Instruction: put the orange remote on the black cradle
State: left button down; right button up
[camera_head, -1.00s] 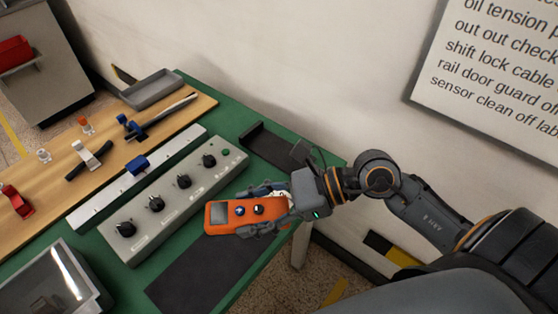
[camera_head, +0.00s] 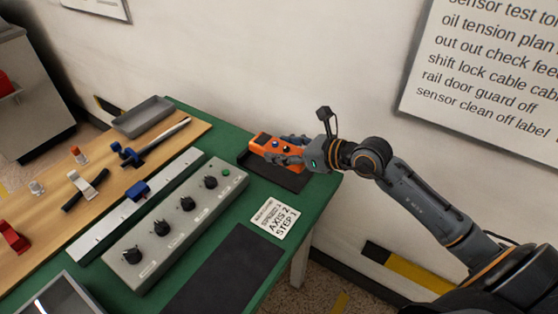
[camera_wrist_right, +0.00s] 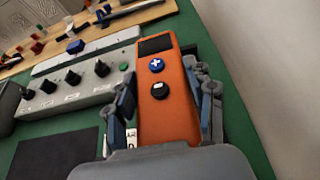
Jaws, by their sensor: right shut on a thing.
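The orange remote (camera_head: 276,147) has a dark screen and two knobs, one blue and one black. My right gripper (camera_head: 290,152) is shut on it, with fingers on both sides; the remote also shows between the fingers of the right gripper (camera_wrist_right: 168,110) in the right wrist view. The black cradle (camera_head: 284,178) is a dark tray at the table's far right corner. The remote is over the cradle; I cannot tell whether it touches it. My left gripper is not in view.
A grey control box (camera_head: 175,222) with several black knobs stands left of the cradle. A white label card (camera_head: 268,217) and a black mat (camera_head: 225,268) lie nearer on the green table (camera_head: 312,212). The wall is close behind the cradle.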

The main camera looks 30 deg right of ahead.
send_over(279, 169)
jog(key=f, duration=0.4)
jog(key=shift+s+f, duration=0.2)
jog(key=shift+s, duration=0.05)
jog(key=shift+w+f, duration=0.15)
jog(key=shift+f, duration=0.75)
jog(key=shift+w+f, duration=0.1)
jog(key=shift+f, duration=0.8)
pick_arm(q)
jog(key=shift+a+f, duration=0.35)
pick_arm(e)
jog(key=shift+f+b, duration=0.15)
jog(key=shift+b, duration=0.2)
jog(key=o, duration=1.4)
